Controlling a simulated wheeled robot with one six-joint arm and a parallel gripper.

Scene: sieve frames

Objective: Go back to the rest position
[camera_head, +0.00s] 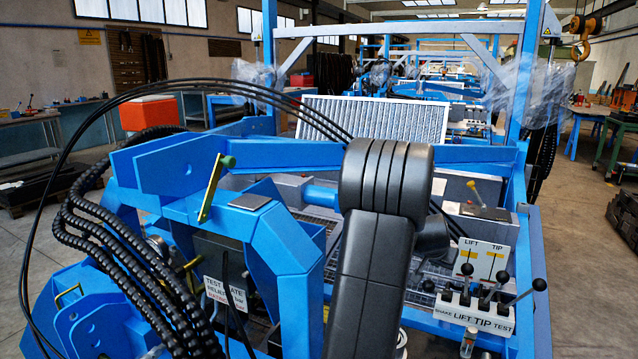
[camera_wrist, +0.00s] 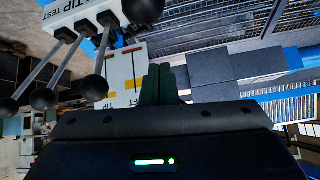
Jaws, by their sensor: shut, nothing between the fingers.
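My gripper (camera_wrist: 160,72) shows in the wrist view as two dark fingers closed side by side, with nothing seen between them. In the head view my dark arm stands in front of the blue machine and the gripper is hidden behind it. A white lever panel (camera_head: 476,315) marked SHAKE, LIFT, TIP and TEST carries several black-knobbed levers (camera_head: 500,278). In the wrist view these levers (camera_wrist: 95,88) are at the upper left, apart from the fingers. A white LIFT/TIP sign (camera_head: 481,259) stands behind the panel; it lies just left of the fingers in the wrist view (camera_wrist: 121,78).
The blue sieve frame (camera_head: 285,250) fills the near space, with blue posts and beams around my arm. Black ribbed hoses (camera_head: 120,255) loop at the left. A mesh screen (camera_head: 380,118) stands upright behind. A chain hoist hook (camera_head: 580,48) hangs at the upper right.

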